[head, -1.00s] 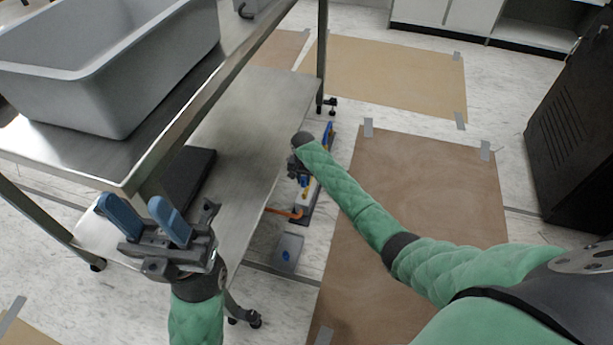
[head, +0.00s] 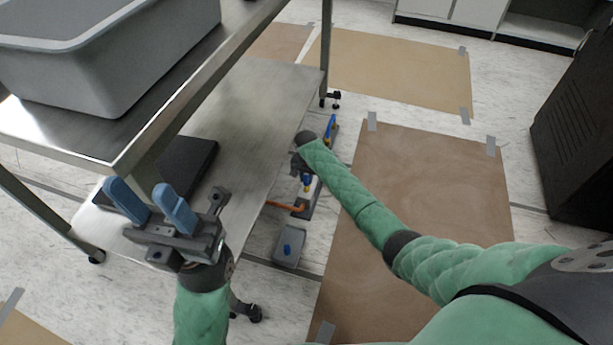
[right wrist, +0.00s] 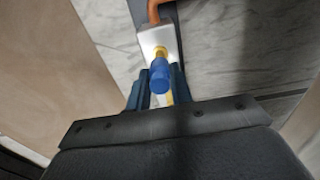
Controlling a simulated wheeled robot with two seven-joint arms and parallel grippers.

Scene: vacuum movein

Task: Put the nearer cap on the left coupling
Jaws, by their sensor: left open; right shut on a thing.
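A blue cap (right wrist: 160,76) shows between the fingers of my right gripper (right wrist: 158,90) in the right wrist view. It lines up with a yellow coupling (right wrist: 160,51) on a white block. I cannot tell whether the cap is fully seated. In the head view the blue and yellow pieces show on the white block (head: 309,193), just below my right gripper (head: 303,168), which is shut. Another blue piece (head: 287,248) lies on a small grey tray (head: 289,260) on the floor. My left gripper (head: 150,203) is open and empty, over the cart's lower shelf.
A steel cart (head: 255,105) stands left of the fixture, with a grey tub (head: 130,75) on top and a dark flat object (head: 188,165) on its lower shelf. An orange hose (head: 283,206) leaves the block. A brown floor sheet (head: 430,190) lies right. A blue handle (head: 331,124) stands behind.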

